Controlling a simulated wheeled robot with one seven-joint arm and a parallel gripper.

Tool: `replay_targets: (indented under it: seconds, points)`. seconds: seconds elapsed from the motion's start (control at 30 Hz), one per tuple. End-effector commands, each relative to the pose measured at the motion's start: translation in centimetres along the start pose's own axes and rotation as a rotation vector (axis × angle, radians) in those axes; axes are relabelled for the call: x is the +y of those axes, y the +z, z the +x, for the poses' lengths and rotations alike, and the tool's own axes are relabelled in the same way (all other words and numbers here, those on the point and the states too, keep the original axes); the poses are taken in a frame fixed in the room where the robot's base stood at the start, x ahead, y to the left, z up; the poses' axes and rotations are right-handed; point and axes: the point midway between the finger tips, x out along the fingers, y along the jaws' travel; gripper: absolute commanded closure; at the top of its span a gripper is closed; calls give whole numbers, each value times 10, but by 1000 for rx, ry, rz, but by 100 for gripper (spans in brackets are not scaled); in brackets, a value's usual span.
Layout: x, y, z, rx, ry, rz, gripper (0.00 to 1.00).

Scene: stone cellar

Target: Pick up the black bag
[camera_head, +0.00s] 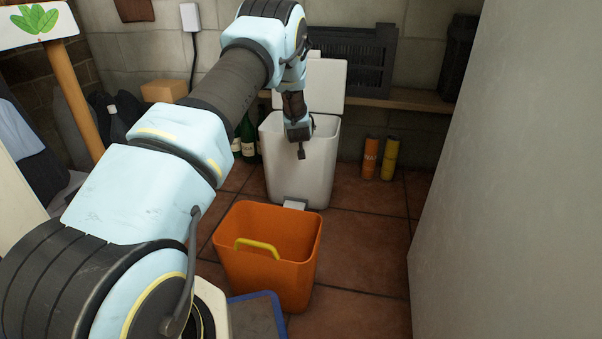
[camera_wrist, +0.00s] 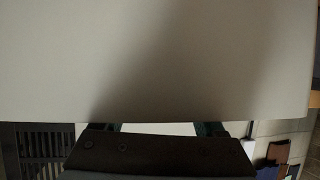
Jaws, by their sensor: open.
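I cannot pick out a black bag for certain in either view. Dark, bag-like shapes (camera_head: 122,108) stand against the left wall in the head view, partly hidden by a wooden post and my arm. A white bin (camera_head: 300,178) stands upright with its lid (camera_head: 328,82) raised behind it. My gripper (camera_head: 301,152) points down at the bin's opening; the inside of the bin is mostly hidden. In the wrist view, a large pale surface covers most of the picture, and the open fingers of my gripper (camera_wrist: 160,128) show only partly below its edge.
An orange bin (camera_head: 292,272) with a yellow handle stands in front of the white bin. Green bottles (camera_head: 248,140) stand left of it, orange and yellow cylinders (camera_head: 379,160) right. A black crate (camera_head: 357,62) sits on the shelf. A pale wall (camera_head: 510,190) bounds the right; tiles between are clear.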

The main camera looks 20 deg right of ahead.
Motion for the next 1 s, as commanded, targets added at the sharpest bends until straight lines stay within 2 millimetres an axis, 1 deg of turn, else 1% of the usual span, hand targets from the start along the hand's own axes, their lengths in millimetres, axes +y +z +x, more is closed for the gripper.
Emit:
replay_targets:
  seconds: [0.03,0.1,0.3,0.9,0.93,1.0]
  points:
    - [0,1,4,2,0,0,28]
    - [0,0,5,0,0,0,28]
    - [0,-1,5,0,0,0,30]
    - [0,-1,5,0,0,0,97]
    - [0,-1,5,0,0,0,100]
    - [0,-1,5,0,0,-1,100]
